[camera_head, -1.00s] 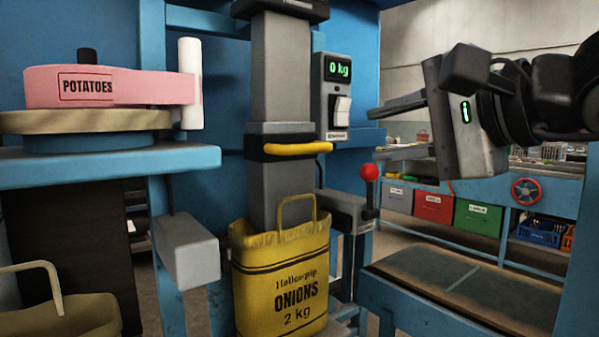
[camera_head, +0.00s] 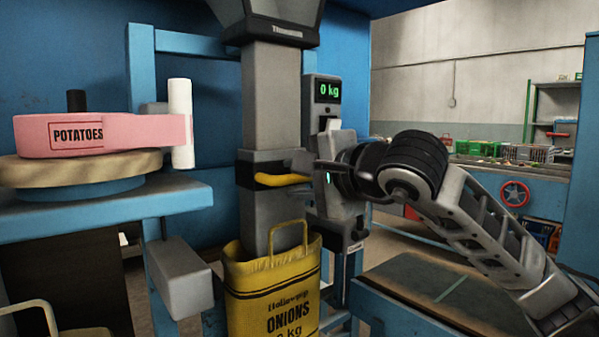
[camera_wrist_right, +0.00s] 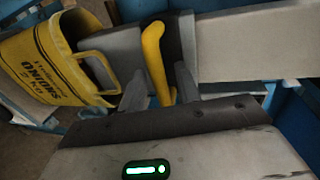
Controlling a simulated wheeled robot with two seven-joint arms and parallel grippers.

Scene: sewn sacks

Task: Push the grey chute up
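The grey chute (camera_head: 270,105) stands upright, with a dark collar and a yellow handle (camera_head: 282,180) on its front. Its lower end reaches into the mouth of a yellow onion sack (camera_head: 272,300). My right gripper (camera_head: 293,177) is at the handle, one finger above it and one below. In the right wrist view the handle (camera_wrist_right: 154,58) lies between the two fingers (camera_wrist_right: 160,88), with gaps showing, so the gripper looks open around it. The chute also shows there (camera_wrist_right: 235,45). My left gripper is out of view.
A scale unit reading 0 kg (camera_head: 327,91) stands right behind the chute, close to my right gripper. A pink POTATOES roll (camera_head: 95,135) rests on a turntable at left. A grey block (camera_head: 180,278) juts out left of the sack. A bench (camera_head: 420,285) lies at lower right.

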